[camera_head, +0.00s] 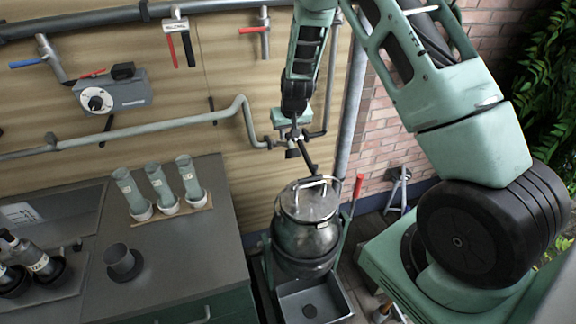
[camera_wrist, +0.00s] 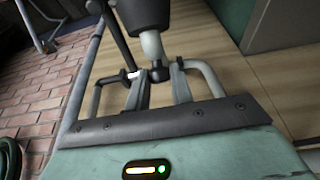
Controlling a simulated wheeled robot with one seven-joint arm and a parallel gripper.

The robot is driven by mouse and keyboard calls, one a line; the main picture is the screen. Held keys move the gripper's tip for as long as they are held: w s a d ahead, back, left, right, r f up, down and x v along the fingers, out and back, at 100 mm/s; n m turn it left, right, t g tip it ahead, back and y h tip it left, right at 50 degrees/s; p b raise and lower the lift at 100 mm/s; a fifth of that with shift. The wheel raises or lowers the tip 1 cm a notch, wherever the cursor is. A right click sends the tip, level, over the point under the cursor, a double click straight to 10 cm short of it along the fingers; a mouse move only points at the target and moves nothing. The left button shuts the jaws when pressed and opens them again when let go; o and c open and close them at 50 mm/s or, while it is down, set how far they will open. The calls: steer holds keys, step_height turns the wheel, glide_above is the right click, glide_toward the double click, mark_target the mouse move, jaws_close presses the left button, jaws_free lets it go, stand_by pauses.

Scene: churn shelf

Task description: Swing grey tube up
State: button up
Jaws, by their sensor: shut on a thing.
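My gripper (camera_head: 293,137) is at the pipe fitting on the wall, above the steel churn (camera_head: 306,238). In the wrist view its two fingers (camera_wrist: 159,84) are closed on either side of a small dark joint. A short pale grey tube (camera_wrist: 152,45) runs from this joint to a dark cup-shaped end (camera_wrist: 158,14). I take this short piece as the grey tube; my fingers partly hide where they grip it. The dark end hangs low in the head view (camera_head: 292,153), apart from the churn lid. A dark rod (camera_wrist: 118,40) slants beside it.
A grey wall pipe (camera_head: 190,122) leads from the left to the fitting. The churn stands in a green frame with a red-tipped lever (camera_head: 357,187), over a square tray (camera_head: 312,302). Several green tubes (camera_head: 159,184) stand on the cabinet at left. Brick wall is at right.

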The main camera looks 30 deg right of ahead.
steer(key=shift+w, duration=0.1)
steer(key=shift+w+d+r+p, duration=0.2)
steer(key=shift+w+r+p, duration=0.2)
steer(key=shift+w+r, duration=0.15)
steer(key=shift+w+d+r+p, duration=0.2)
steer(key=shift+w+r+p, duration=0.1)
steer(key=shift+w+r, duration=0.3)
steer(key=shift+w, duration=0.1)
steer(key=shift+w+d+r, duration=0.1)
steer(key=shift+w+r, duration=0.15)
steer(key=shift+w, duration=0.15)
steer(key=shift+w+d+r+p, duration=0.15)
steer(key=shift+w+r+p, duration=0.1)
steer(key=shift+w, duration=0.25)
steer(key=shift+w+d+r+p, duration=0.15)
steer(key=shift+w+r+p, duration=0.05)
steer(key=shift+w, duration=0.25)
